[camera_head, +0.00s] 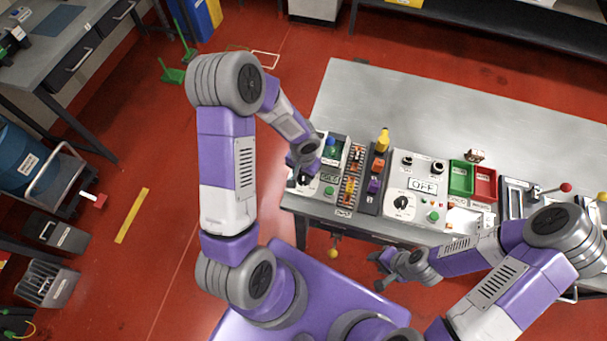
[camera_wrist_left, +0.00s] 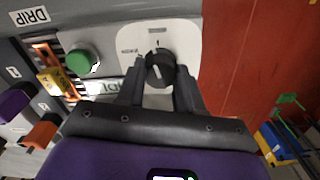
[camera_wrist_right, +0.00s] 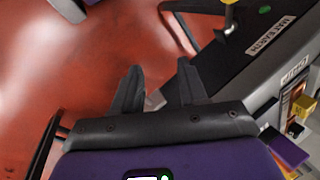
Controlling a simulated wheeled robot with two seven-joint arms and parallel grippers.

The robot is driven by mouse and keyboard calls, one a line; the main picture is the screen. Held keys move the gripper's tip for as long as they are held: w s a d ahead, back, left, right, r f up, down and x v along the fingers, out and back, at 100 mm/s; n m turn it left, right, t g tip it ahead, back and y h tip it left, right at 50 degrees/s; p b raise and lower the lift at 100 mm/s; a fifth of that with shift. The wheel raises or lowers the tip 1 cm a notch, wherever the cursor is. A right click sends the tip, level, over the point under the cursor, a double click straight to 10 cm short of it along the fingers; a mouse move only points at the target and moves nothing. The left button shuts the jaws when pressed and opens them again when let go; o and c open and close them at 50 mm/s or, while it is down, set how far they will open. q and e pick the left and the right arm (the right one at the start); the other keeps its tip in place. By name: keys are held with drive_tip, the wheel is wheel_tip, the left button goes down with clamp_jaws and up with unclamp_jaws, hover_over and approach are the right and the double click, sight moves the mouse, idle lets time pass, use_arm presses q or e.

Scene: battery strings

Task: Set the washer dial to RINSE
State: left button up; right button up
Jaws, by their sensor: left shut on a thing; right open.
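My left gripper (camera_wrist_left: 158,84) is shut on a black dial (camera_wrist_left: 160,66) on a white plate (camera_wrist_left: 190,38), with one finger on each side. A white mark shows on the dial's face. The small lettering around it is too small to read. A green button (camera_wrist_left: 83,61) sits beside it, near a white label that is partly hidden. In the head view my left gripper (camera_head: 303,160) is over the left end of the table, hiding much of this dial. My right gripper (camera_head: 384,268) is open and empty, in front of the table edge. It also shows in the right wrist view (camera_wrist_right: 160,85).
A white panel with an OFF label has another black dial (camera_head: 402,203). Between the panels stand coloured blocks and a yellow bottle (camera_head: 382,140). Green (camera_head: 461,180) and red (camera_head: 485,183) bins are further right. The back of the table (camera_head: 420,100) is clear.

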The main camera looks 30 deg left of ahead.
use_arm(q)
drive_tip(key=shift+m, duration=1.2)
drive_tip(key=o, duration=0.9)
drive_tip(key=shift+r+p, duration=1.25)
drive_tip(key=shift+r, duration=0.55)
